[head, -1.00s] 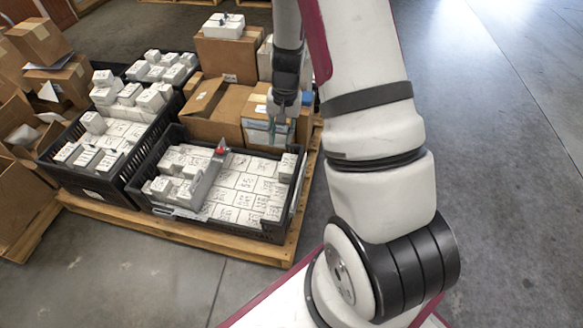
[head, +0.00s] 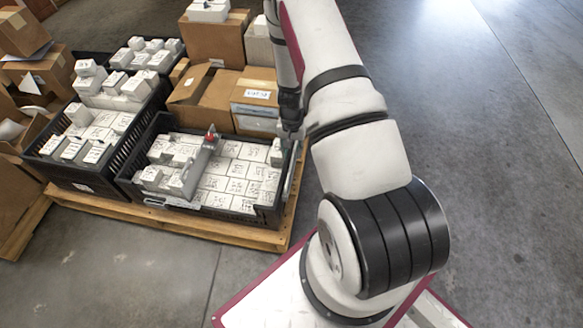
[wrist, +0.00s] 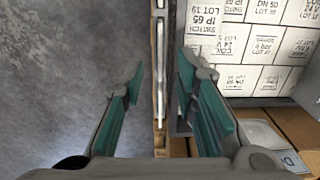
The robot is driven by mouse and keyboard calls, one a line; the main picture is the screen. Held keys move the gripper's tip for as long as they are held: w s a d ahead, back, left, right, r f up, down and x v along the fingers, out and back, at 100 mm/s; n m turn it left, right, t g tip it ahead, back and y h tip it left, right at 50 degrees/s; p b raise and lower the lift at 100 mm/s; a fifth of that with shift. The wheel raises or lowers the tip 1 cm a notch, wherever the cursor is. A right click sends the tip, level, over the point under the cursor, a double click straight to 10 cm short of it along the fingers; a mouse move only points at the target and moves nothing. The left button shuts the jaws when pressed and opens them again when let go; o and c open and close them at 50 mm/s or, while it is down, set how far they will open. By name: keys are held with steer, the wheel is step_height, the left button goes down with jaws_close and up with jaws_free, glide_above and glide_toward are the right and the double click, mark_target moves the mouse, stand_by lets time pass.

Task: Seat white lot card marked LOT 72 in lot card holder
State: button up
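My gripper (head: 291,128) is at the far right corner of the near black crate (head: 235,222). In the wrist view my gripper (wrist: 160,82) is open, its teal fingers on either side of a thin, pale upright strip (wrist: 160,85) seen edge-on along the crate's side. The strip is apart from both fingers; whether it is the card or part of the holder I cannot tell. In the head view a pale strip (head: 294,178) runs along the crate's right side. No marking LOT 72 is legible.
White marked boxes (head: 240,168) fill much of the near crate, with a grey divider bearing a red knob (head: 211,133). Cardboard boxes (head: 204,97) stand behind it; another black crate (head: 105,168) is at left. The wooden pallet (head: 240,238) lies below. Floor at right is clear.

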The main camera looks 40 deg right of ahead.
mark_target(292, 166)
steer(key=shift+w+d+f+b, duration=0.15)
steer(key=shift+f+b, duration=1.2)
steer(key=shift+f, duration=1.4)
steer(key=shift+r, duration=0.1)
jaws_close()
